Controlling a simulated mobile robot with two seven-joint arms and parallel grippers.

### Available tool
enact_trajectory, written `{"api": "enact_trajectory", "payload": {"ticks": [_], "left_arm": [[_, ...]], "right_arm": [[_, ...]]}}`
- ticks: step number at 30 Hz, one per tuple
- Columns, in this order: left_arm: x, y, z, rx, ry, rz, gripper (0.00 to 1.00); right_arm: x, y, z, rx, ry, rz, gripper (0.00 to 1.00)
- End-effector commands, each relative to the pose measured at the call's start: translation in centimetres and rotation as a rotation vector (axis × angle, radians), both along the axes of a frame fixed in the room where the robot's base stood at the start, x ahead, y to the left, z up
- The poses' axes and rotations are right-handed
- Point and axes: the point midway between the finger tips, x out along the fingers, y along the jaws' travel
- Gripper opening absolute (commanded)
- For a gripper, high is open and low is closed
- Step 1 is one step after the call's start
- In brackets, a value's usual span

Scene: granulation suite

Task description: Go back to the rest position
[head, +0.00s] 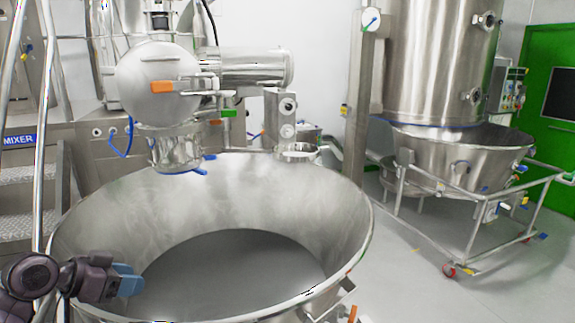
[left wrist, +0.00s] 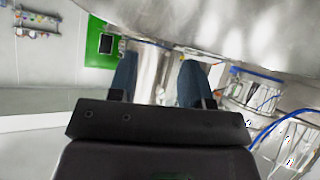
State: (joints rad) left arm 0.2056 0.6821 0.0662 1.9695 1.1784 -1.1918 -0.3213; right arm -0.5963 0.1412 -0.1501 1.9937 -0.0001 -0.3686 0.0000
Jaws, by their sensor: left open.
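My left gripper (head: 128,282) reaches in from the lower left of the head view, at the near left rim of a large steel bowl (head: 330,225). In the left wrist view my left gripper (left wrist: 158,78) shows its two blue fingers spread apart with nothing between them. A shiny steel surface lies beyond the fingers in that view. My right gripper is not in either view.
A steel mixer (head: 160,85) with an orange handle stands behind the bowl. A wheeled steel vessel (head: 460,160) on a frame is at the right, by a green door (head: 545,135). Grey floor (head: 430,245) between bowl and vessel is clear.

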Motion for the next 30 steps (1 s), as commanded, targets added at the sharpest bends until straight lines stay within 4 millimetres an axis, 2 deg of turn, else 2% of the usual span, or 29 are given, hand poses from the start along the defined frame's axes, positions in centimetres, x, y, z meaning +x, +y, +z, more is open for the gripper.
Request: {"api": "enact_trajectory", "payload": {"ticks": [1, 3, 9, 12, 15, 18, 24, 30], "left_arm": [[-1.8, -0.7, -2.7, 0.021, 0.044, 0.016, 0.45], [-4.1, -1.4, -5.8, 0.06, 0.098, 0.044, 0.45], [-11.4, -3.2, -12.8, 0.16, 0.243, 0.15, 0.45], [-15.4, -3.9, -15.2, 0.209, 0.312, 0.222, 0.45], [-19.3, -4.4, -16.8, 0.254, 0.378, 0.305, 0.45], [-22.6, -4.5, -17.6, 0.291, 0.432, 0.385, 0.45], [-27.3, -4.6, -18.0, 0.343, 0.511, 0.518, 0.45], [-31.1, -4.4, -17.7, 0.385, 0.577, 0.636, 0.45]], "right_arm": [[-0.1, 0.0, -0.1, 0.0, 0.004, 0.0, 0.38], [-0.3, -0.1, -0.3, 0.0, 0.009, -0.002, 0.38], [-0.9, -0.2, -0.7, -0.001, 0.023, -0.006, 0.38], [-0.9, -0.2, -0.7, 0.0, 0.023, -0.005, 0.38], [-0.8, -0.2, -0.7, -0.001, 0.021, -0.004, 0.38], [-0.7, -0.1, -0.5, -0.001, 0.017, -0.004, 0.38], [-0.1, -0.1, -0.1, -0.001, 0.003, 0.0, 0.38], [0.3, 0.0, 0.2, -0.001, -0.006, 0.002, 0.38]]}}
